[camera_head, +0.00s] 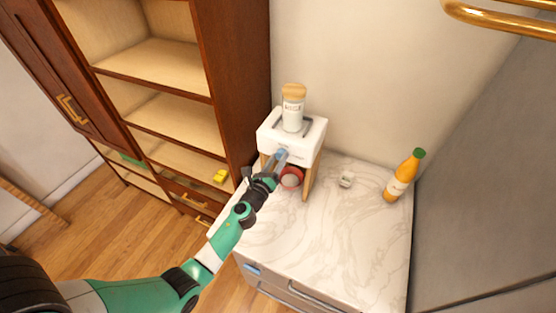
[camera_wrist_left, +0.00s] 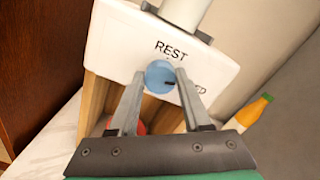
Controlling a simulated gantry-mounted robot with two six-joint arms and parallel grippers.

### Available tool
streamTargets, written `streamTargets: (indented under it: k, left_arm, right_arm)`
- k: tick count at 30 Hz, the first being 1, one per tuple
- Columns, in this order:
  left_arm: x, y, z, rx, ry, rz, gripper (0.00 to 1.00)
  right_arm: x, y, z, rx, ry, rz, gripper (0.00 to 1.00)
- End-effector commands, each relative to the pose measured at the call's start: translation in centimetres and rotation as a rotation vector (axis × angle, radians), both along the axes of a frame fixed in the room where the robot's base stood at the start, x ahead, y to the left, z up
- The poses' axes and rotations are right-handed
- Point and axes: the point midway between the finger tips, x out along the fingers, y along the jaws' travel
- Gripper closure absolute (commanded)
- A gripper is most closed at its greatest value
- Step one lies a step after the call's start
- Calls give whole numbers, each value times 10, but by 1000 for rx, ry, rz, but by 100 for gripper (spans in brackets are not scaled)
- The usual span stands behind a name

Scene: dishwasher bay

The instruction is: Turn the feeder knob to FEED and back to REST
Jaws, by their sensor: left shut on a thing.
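The feeder (camera_head: 307,135) is a white box on wooden legs, standing on the marble counter. In the left wrist view its white front (camera_wrist_left: 113,45) carries the word REST above a round blue knob (camera_wrist_left: 159,76), with a partly hidden word ending in "ED" at right. A dark mark on the knob points right, toward that word. My left gripper (camera_wrist_left: 157,86) is shut on the knob, one finger on each side; it also shows in the head view (camera_head: 279,160). My right gripper is not in view.
A jar with a wooden lid (camera_head: 293,105) stands on the feeder. A red round thing (camera_head: 291,178) sits beneath it. A wooden shelf unit (camera_head: 231,80) rises at left.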

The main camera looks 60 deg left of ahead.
Motion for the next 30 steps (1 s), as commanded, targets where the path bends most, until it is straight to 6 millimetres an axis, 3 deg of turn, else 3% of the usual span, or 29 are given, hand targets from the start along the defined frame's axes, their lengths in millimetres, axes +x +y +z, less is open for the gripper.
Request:
streamTargets:
  k: [30]
  left_arm:
    - [-1,1,-4,-769,-573,-1,100]
  right_arm:
    - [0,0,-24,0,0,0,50]
